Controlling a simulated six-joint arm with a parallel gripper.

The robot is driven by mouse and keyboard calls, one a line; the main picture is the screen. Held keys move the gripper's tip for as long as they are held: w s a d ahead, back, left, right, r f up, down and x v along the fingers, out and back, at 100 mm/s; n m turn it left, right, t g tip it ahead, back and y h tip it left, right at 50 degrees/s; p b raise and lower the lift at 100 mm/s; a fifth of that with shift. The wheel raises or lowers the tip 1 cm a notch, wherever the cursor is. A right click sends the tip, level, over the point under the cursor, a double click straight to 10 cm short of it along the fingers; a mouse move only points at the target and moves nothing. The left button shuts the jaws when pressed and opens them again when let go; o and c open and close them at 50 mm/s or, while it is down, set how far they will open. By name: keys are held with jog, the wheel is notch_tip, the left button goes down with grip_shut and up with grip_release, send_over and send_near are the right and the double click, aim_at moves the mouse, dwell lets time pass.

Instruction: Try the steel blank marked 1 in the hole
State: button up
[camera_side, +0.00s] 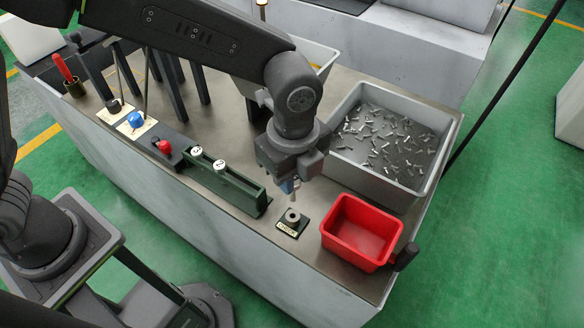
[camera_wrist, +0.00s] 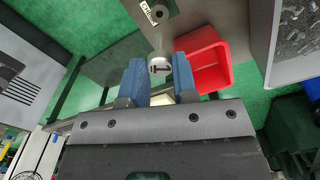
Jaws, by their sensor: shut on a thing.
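My gripper (camera_side: 291,184) is shut on the steel blank marked 1 (camera_wrist: 160,66). The blank's round end with the dark 1 shows between the blue fingers in the wrist view. In the side view its pale shaft (camera_side: 294,195) points down just above the hole block (camera_side: 292,220), a small dark plate with a round grey collar and a label. The block also shows at the top of the wrist view (camera_wrist: 158,12). I cannot tell whether the blank's lower tip touches the collar. Two other marked blanks (camera_side: 220,165) stand in the green rack (camera_side: 232,185), left of my gripper.
A red bin (camera_side: 362,232) stands right of the hole block. Behind it a grey tray (camera_side: 440,150) holds many small metal pieces. A blue button (camera_side: 135,118) and a red button (camera_side: 165,146) sit along the bench's left edge. Dark posts stand behind them.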

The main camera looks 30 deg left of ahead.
aim_at(293, 201)
jog(key=shift+f, duration=2.4)
jog(key=shift+f, duration=0.9)
jog(key=shift+r, duration=0.1)
dwell(0.5)
jog(key=shift+r, duration=1.95)
